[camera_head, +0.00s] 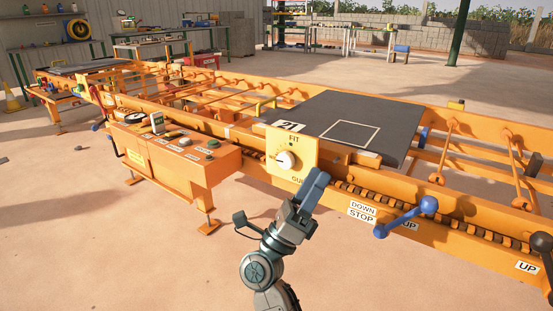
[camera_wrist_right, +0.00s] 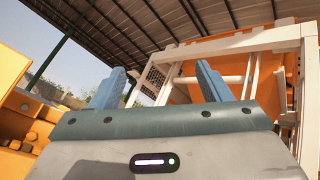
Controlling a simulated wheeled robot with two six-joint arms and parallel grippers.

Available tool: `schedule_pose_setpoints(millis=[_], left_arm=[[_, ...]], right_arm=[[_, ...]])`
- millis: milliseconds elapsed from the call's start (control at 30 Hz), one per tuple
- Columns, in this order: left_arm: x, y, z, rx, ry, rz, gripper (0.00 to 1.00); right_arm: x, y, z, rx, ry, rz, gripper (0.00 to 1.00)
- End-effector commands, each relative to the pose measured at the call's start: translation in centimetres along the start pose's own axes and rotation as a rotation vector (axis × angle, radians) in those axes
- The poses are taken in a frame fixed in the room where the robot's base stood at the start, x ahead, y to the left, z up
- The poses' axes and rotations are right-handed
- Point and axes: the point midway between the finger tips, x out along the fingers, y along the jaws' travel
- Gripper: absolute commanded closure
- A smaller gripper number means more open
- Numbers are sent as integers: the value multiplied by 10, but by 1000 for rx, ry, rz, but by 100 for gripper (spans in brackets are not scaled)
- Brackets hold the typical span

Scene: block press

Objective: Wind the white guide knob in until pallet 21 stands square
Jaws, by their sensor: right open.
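The white guide knob (camera_head: 286,160) sits on a yellow plate (camera_head: 304,150) marked FIT above and partly covered lettering below. Pallet 21 (camera_head: 395,115) is a dark board with a white square outline, lying on the orange conveyor behind the plate; its 21 label (camera_head: 289,127) shows at its near left corner. I cannot tell whether it stands square. My right gripper (camera_head: 318,180) is just below and right of the knob, apart from it in the picture. In the right wrist view its blue fingers (camera_wrist_right: 160,85) are spread, with nothing between them. My left gripper is out of view.
An orange control box (camera_head: 175,150) with buttons and a gauge stands left of the plate. A blue-handled lever (camera_head: 405,217) juts out at right by DOWN, STOP and UP labels. A dark lever (camera_head: 542,245) is farther right. Clear floor lies in front.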

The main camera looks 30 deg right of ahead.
Motion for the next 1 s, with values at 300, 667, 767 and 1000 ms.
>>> schedule_pose_setpoints(millis=[300,667,767,1000], left_arm=[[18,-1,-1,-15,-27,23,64],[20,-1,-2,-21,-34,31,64],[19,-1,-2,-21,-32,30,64],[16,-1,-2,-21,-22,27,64]], right_arm=[[-30,142,51,593,453,432,29],[-70,200,84,818,736,606,29],[-64,208,80,818,735,605,29],[-36,239,64,816,732,601,29]])
